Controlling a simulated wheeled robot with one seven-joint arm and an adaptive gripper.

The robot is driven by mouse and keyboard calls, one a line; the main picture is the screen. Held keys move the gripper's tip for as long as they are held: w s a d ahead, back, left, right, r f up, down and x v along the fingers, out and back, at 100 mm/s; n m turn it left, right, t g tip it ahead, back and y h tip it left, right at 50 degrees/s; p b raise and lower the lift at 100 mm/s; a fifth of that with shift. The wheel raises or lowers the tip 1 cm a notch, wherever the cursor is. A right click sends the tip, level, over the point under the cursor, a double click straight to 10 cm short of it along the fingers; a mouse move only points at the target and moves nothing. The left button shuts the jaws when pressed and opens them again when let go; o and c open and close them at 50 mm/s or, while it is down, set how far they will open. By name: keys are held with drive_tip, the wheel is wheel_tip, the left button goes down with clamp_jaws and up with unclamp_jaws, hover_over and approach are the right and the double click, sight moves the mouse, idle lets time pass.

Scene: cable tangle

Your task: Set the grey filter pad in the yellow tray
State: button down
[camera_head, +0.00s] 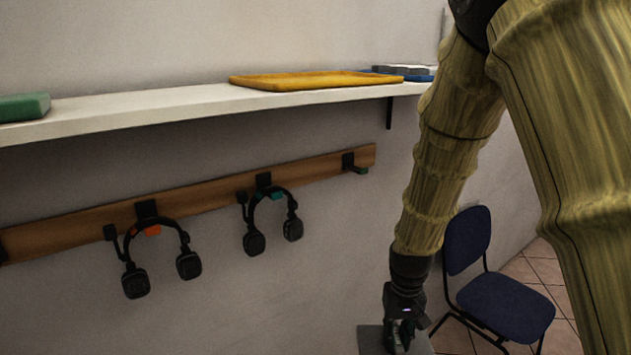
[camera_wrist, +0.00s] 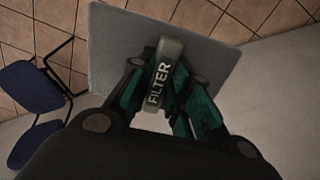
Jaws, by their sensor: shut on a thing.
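The grey filter pad (camera_wrist: 118,48) is a flat square sheet with a raised grip marked "FILTER" (camera_wrist: 162,75). My gripper (camera_wrist: 160,95) is shut on that grip in the wrist view. In the head view my gripper (camera_head: 402,330) is low at the bottom edge, with part of the pad (camera_head: 371,340) beside it; the rest of the pad is cut off by the frame. The yellow tray (camera_head: 300,81) lies flat on the white shelf, well above and left of my gripper. Its inside is seen at a shallow angle and looks empty.
The white shelf (camera_head: 160,108) also bears a green block (camera_head: 24,107) at left and a blue tray (camera_head: 420,78) with grey things at right. Headphones (camera_head: 150,255) and (camera_head: 270,220) hang from a wooden rail (camera_head: 320,170) below. A blue chair (camera_head: 505,302) stands at right.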

drive_tip(key=shift+w+d+r, duration=0.15)
drive_tip(key=shift+f, duration=0.3)
drive_tip(key=shift+s+r, duration=0.1)
drive_tip(key=shift+s, duration=0.25)
drive_tip(key=shift+w, duration=0.1)
drive_tip(key=shift+w, duration=0.1)
drive_tip(key=shift+w+r, duration=0.1)
drive_tip(key=shift+w, duration=0.15)
